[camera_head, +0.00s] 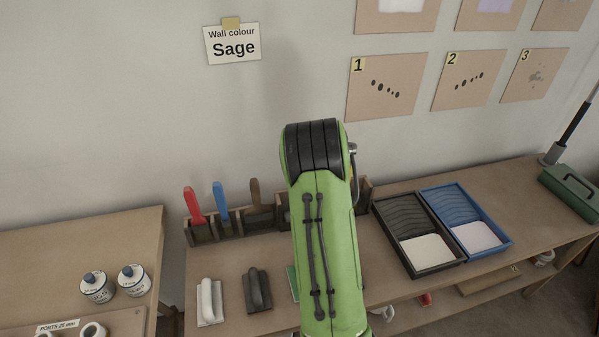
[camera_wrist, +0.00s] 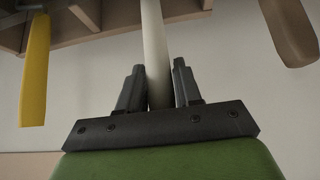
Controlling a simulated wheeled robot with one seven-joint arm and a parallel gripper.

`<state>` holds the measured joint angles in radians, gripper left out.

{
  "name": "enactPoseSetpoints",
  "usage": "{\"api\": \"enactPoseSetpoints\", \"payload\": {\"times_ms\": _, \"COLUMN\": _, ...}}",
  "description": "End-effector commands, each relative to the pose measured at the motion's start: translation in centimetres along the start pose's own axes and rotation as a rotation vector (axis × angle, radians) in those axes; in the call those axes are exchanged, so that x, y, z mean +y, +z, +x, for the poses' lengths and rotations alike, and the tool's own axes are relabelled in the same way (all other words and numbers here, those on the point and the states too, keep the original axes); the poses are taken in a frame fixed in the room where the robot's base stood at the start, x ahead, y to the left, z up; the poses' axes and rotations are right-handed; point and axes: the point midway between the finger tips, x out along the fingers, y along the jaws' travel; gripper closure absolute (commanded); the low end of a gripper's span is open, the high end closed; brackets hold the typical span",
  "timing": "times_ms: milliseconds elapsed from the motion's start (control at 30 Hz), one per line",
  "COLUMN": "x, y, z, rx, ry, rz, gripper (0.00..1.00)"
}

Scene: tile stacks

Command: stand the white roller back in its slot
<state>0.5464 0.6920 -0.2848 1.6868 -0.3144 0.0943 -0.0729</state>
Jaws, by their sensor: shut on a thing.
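In the wrist view my gripper (camera_wrist: 160,88) is shut on a white rod-shaped part, the white roller (camera_wrist: 153,40). The roller runs from between the two dark fingers up past the picture's top edge, in front of the wooden rack (camera_wrist: 115,18). I cannot tell whether its hidden end is inside a slot. In the head view the slotted rack (camera_head: 203,236) stands against the wall at the back of the bench. My green arm hides the rack's middle, my gripper and the roller there.
Red (camera_head: 194,204), blue (camera_head: 220,200) and brown (camera_head: 255,194) handles stand in the rack. A yellow handle (camera_wrist: 36,70) and a brown one (camera_wrist: 290,32) flank the roller. Black (camera_head: 435,266) and blue (camera_head: 501,242) trays lie right; white (camera_head: 210,300) and dark (camera_head: 258,289) floats lie in front.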

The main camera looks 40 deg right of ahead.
Motion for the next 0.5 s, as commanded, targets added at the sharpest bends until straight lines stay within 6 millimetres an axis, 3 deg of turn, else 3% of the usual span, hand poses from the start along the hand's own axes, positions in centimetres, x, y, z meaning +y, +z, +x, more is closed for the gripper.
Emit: {"api": "enactPoseSetpoints", "payload": {"times_ms": 500, "x": 0.01, "y": 0.32, "z": 0.43, "rx": 0.001, "ry": 0.000, "rz": 0.000, "gripper": 1.00}}
